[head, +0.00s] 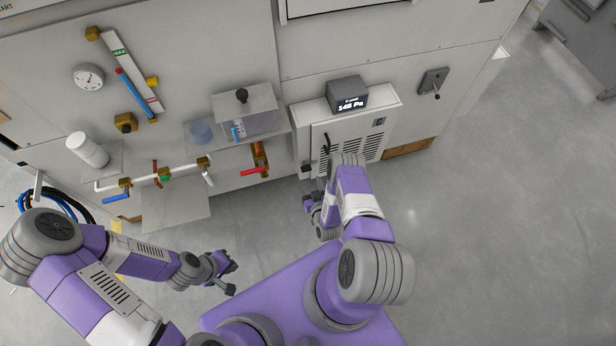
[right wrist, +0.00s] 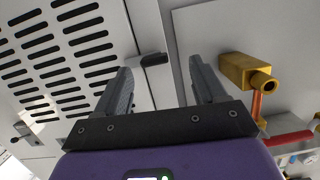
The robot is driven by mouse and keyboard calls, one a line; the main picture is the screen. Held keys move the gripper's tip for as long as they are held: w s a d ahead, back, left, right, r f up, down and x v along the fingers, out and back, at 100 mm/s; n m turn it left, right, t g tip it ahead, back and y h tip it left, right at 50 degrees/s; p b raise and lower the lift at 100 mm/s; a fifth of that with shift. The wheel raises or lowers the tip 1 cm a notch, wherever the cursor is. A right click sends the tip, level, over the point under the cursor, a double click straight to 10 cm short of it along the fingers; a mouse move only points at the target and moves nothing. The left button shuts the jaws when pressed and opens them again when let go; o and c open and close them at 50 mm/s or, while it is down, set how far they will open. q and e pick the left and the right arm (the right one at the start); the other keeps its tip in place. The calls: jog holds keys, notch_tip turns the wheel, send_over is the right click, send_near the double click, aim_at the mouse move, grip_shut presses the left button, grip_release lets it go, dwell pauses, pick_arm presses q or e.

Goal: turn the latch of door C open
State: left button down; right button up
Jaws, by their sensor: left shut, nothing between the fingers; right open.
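Door C (head: 352,128) is the pale vented panel with a small C label, low on the cabinet. A dark upright handle (head: 327,143) shows at its left side. In the right wrist view, a black tab (right wrist: 154,59) stands out at the door's edge, beside the vents; I cannot tell whether it is that same handle. My right gripper (right wrist: 160,82) is open and empty. The tab lies beyond its fingertips, roughly between them, apparently untouched. In the head view, my arm partly hides this gripper (head: 309,203). My left gripper (head: 230,279) is shut and empty, away from the door.
A brass valve (right wrist: 248,75) sits close to the right gripper in the right wrist view. A display box (head: 347,93) stands above door C. Shelves and a pipe with coloured handles (head: 160,173) stick out to the left. Floor (head: 480,200) at right is clear.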

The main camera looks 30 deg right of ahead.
aim_at(310, 167)
jog(key=shift+w+d+f+t+h+b, duration=0.1)
jog(key=shift+w+d+t+h+b, duration=0.1)
jog(key=shift+w+d+t+b, duration=0.5)
jog(key=shift+w+d+f+t+h+b, duration=0.1)
jog(key=shift+w+h+b, duration=0.2)
jog(key=shift+w, duration=0.8)
jog(key=shift+w+d+f+t+h+b, duration=0.1)
jog(key=shift+w+d+t+b, duration=0.25)
jog(key=shift+w+b, duration=0.4)
jog(key=shift+w, duration=0.15)
jog(key=c, duration=1.1)
jog(key=shift+o, duration=0.2)
